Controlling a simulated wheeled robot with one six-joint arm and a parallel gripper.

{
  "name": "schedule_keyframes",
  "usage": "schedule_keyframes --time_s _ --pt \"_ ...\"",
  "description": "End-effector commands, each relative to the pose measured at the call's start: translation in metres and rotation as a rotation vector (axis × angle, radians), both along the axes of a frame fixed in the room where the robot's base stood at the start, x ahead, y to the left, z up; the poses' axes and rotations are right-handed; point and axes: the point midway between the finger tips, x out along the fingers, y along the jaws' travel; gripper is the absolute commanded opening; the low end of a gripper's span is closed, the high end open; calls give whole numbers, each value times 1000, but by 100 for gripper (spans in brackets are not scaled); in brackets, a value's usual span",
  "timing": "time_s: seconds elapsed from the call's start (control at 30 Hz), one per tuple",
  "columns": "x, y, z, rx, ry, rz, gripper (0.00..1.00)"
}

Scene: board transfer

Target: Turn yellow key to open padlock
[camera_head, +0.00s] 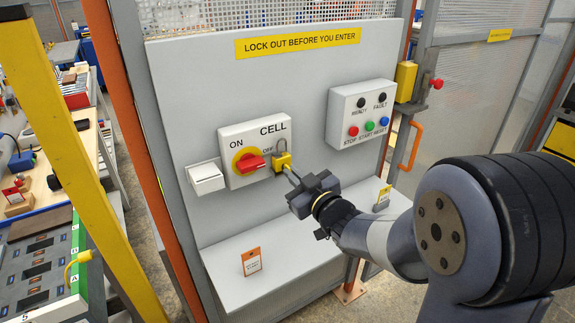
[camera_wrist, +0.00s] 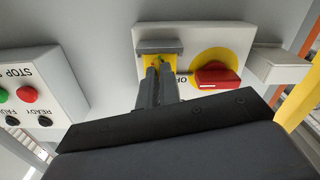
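The yellow padlock (camera_head: 283,161) hangs at the right side of the red switch handle (camera_head: 249,164) on the white CELL box (camera_head: 262,130). Its grey shackle (camera_head: 281,146) shows above its body. In the wrist view the padlock (camera_wrist: 153,64) is just beyond the fingertips, partly hidden by them. My gripper (camera_head: 293,178) points at the padlock's front, and its two fingers (camera_wrist: 158,84) are close together with a narrow gap. The yellow key is almost wholly hidden between the fingertips, at the padlock's face. I cannot tell how far it is in or turned.
A white block (camera_head: 206,177) is left of the CELL box, and a button box (camera_head: 360,114) is to the right. A yellow post (camera_head: 75,160) stands at left.

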Motion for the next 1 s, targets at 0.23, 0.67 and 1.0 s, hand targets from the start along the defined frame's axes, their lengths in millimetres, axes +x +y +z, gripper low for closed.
schedule_keyframes --time_s 0.23,0.67,1.0 --pt "0 0 -1 15 11 0 0" --pt "0 0 -1 207 141 0 8" --pt "0 0 0 203 137 0 29"
